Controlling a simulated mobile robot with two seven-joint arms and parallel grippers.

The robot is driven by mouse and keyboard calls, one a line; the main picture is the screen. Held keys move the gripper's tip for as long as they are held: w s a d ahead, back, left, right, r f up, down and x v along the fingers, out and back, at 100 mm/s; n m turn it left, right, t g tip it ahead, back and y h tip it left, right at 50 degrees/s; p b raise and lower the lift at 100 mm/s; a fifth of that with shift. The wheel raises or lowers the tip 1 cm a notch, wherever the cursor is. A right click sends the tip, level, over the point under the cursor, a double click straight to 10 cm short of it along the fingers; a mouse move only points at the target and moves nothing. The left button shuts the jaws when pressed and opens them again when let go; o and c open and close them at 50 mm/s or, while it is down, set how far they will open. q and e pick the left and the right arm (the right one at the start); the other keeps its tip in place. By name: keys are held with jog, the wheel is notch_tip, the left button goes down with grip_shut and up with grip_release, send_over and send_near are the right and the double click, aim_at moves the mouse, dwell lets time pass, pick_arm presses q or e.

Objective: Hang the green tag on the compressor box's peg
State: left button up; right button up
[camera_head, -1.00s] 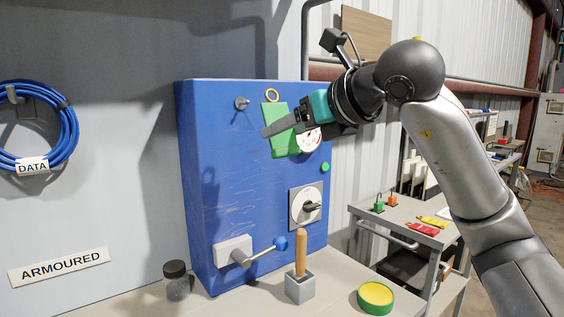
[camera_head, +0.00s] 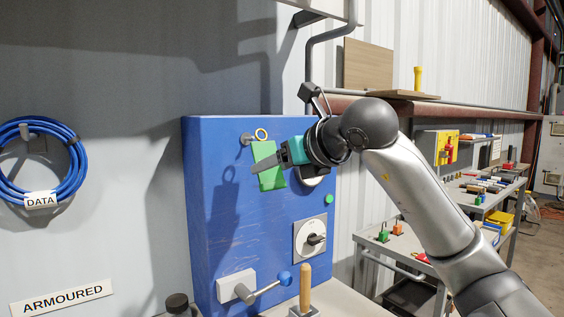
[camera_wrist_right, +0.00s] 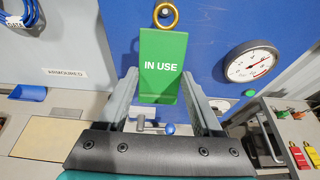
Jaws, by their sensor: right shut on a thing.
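The green tag (camera_head: 268,172) with its brass ring (camera_head: 261,134) is in front of the blue compressor box (camera_head: 225,230). My right gripper (camera_head: 266,165) is shut on the tag, coming in from the right. In the right wrist view the tag (camera_wrist_right: 161,60) reads "IN USE" and hangs upright between the fingers (camera_wrist_right: 162,95), ring (camera_wrist_right: 166,14) on top. The grey peg (camera_head: 246,139) is on the box's upper face. The ring appears just right of the peg; I cannot tell if they touch. My left gripper is not in view.
The box face carries a gauge (camera_wrist_right: 252,62), partly hidden in the head view, a green button (camera_head: 329,199), a rotary switch (camera_head: 311,240) and a lever with a blue knob (camera_head: 284,278). A wooden handle (camera_head: 305,285) stands in front. A blue cable coil (camera_head: 75,170) hangs left.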

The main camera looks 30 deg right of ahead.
jog(key=shift+w+a+f+p, duration=0.15)
jog(key=shift+w+p, duration=0.5)
jog(key=shift+w, duration=1.05)
jog(key=shift+f, duration=0.1)
jog(key=shift+c, duration=0.6)
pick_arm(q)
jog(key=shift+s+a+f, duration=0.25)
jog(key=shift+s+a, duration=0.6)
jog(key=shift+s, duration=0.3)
pick_arm(e)
jog(key=shift+w+f, duration=0.35)
jog(key=shift+w, duration=0.15)
jog(key=o, duration=1.5)
